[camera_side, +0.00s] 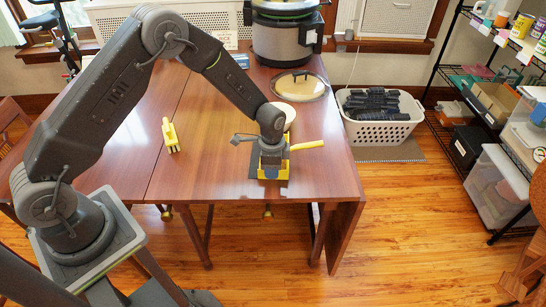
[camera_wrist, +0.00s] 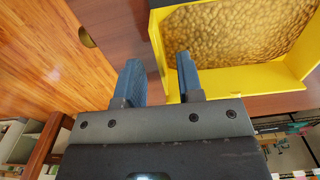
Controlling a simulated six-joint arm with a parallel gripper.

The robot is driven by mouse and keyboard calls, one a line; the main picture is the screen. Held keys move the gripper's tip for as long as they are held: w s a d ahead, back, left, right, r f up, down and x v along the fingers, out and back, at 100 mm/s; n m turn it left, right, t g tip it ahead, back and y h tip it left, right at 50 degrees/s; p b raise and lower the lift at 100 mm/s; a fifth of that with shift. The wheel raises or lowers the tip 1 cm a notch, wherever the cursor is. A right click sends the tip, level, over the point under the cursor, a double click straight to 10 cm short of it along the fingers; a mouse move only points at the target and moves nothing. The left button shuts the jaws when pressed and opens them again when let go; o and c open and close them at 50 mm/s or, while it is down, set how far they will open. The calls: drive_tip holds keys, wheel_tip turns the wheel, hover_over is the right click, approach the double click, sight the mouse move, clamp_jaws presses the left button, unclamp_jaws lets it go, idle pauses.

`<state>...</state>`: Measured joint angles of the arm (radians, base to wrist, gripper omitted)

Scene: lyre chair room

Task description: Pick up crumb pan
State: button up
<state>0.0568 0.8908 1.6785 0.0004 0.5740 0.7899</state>
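The yellow crumb pan (camera_side: 270,174) is on the wooden table near its right front corner, mostly hidden under my gripper in the side view. A yellow handle (camera_side: 307,145) sticks out to the right there. In the wrist view the pan (camera_wrist: 235,88) fills the upper right, with low yellow walls and a bumpy golden-brown inside. My gripper (camera_wrist: 158,78) is open, with its two blue-grey fingers apart. The right finger overlaps the pan's near left corner; the left finger is outside the pan. I cannot tell whether either finger touches it.
A small yellow object (camera_side: 170,135) stands on the table to the left. A glass lid (camera_side: 300,86) and a large cooker (camera_side: 284,36) are at the back. The table's front and right edges are close to the pan. A white basket (camera_side: 382,130) is on the floor.

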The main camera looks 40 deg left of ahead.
drive_tip(key=shift+f, duration=0.75)
drive_tip(key=shift+c, duration=0.3)
clamp_jaws()
